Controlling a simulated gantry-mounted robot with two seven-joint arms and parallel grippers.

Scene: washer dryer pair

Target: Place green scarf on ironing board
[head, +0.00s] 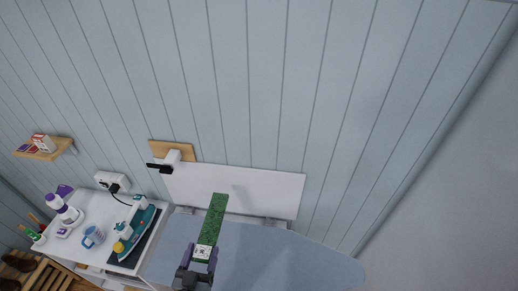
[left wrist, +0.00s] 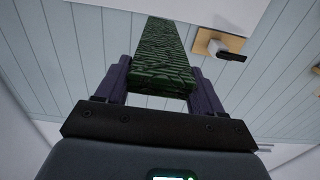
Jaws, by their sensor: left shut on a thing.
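The green scarf (head: 214,216) is a long, flat, stiff-looking strip with a dark woven pattern. My left gripper (head: 204,252) is shut on its near end, and the rest points away from the gripper. The left wrist view also shows the scarf (left wrist: 165,50) between the two purple fingers of the gripper (left wrist: 160,76). The ironing board (head: 300,265) has a blue-grey top at the bottom of the head view. The scarf and gripper overlap its left part in the picture; the height between them cannot be told. My right gripper is not in view.
The board's right part is clear.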

